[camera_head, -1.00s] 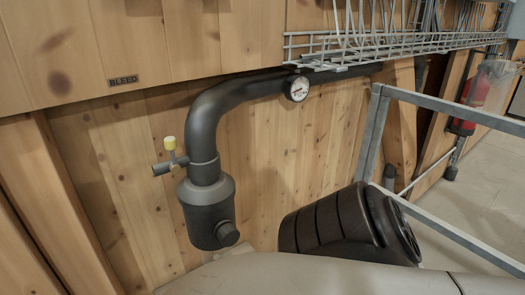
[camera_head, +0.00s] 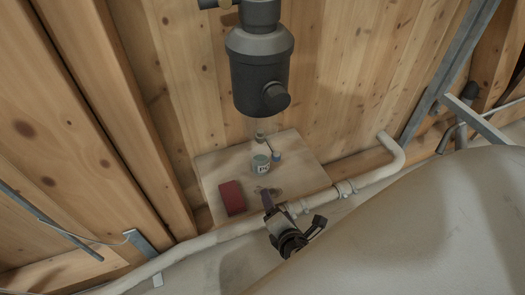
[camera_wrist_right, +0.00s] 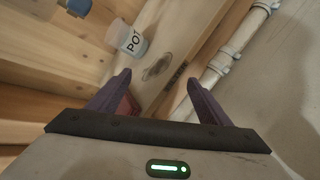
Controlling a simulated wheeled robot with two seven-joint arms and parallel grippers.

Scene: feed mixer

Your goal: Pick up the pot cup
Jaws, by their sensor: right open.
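The pot cup (camera_head: 261,164) is a small pale container with dark lettering, upright on a light wooden shelf against the wall. It also shows in the right wrist view (camera_wrist_right: 132,42), where "POT" is partly readable, beyond the fingertips and to the left. My right gripper (camera_head: 268,203) is at the front edge of the shelf, short of the cup. In the right wrist view its purple fingers (camera_wrist_right: 158,82) are spread, with nothing held between them and the cup apart from them. My left gripper is not in view.
A dark red block (camera_head: 231,197) lies on the shelf (camera_head: 212,166), left of the cup. A small blue-topped item (camera_head: 276,156) and a small jar (camera_head: 259,139) stand close behind the cup. A pale pipe (camera_head: 322,198) runs along the front. A dark canister (camera_head: 259,75) hangs above.

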